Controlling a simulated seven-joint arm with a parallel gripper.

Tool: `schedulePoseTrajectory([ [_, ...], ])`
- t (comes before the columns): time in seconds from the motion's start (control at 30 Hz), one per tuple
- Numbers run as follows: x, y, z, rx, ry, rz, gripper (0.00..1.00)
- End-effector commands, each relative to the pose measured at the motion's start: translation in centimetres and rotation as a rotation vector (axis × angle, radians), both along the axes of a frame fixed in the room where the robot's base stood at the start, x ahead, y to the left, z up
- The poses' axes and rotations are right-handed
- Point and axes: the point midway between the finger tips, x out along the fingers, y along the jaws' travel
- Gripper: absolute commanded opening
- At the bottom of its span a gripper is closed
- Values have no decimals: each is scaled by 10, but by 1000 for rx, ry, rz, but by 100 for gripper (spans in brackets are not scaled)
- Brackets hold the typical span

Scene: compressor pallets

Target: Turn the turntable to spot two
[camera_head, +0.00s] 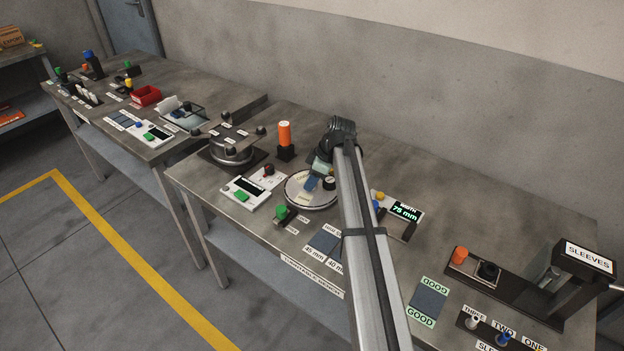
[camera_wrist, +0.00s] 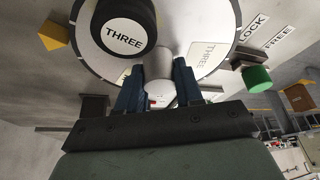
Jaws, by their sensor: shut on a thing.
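The turntable (camera_head: 298,200) is a round pale disc on the middle bench; it fills the top of the wrist view (camera_wrist: 215,25). It carries a dark round piece (camera_wrist: 122,12) labelled THREE, and another THREE label lies flat on the disc. My gripper (camera_wrist: 160,88) is over the disc, its blue fingers shut on a whitish post (camera_wrist: 161,92) near the disc's middle. In the head view my gripper (camera_head: 313,183) hides part of the disc. A green knob (camera_wrist: 257,79) stands beside the disc near LOCK and FREE labels; the head view shows it too (camera_head: 280,212).
An orange cylinder (camera_head: 285,134) stands behind the turntable, and a white panel with a green button (camera_head: 241,195) lies left. A display reading 79 mm (camera_head: 406,211) is to the right. The bench's front right holds labelled pads.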

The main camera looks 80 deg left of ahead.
Motion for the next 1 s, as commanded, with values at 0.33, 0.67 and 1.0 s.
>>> schedulePoseTrajectory([
  [0.33, -1, 2, 1, 3, 2, 175, 0],
  [0.67, -1, 2, 1, 3, 2, 339, 0],
  [1.0, -1, 2, 1, 3, 1, 509, 0],
])
